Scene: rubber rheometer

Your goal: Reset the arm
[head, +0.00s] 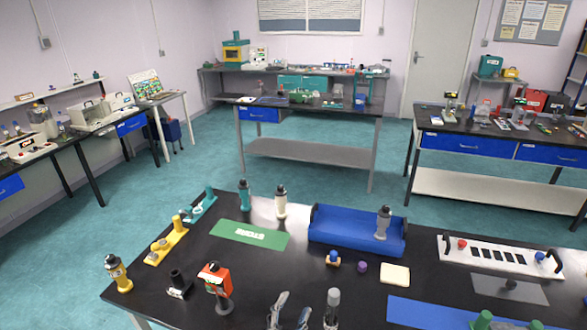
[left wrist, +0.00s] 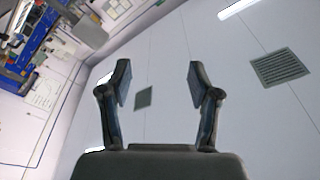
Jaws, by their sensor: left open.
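My left gripper (head: 290,311) shows at the bottom edge of the head view, with its two fingertips apart and pointing up in front of the black table. In the left wrist view the left gripper (left wrist: 161,85) is open with nothing between its fingers. Behind the fingers are the ceiling and a wall, tilted in the picture. The rest of the left arm is hidden below the head view. My right gripper is in neither view.
The black table (head: 330,278) holds a blue tray (head: 335,232), a green mat (head: 225,235), a white rack panel (head: 500,253) and a blue mat (head: 420,316). A grey-topped cylinder (head: 332,308) stands right of the gripper. An orange device (head: 214,280) stands to its left.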

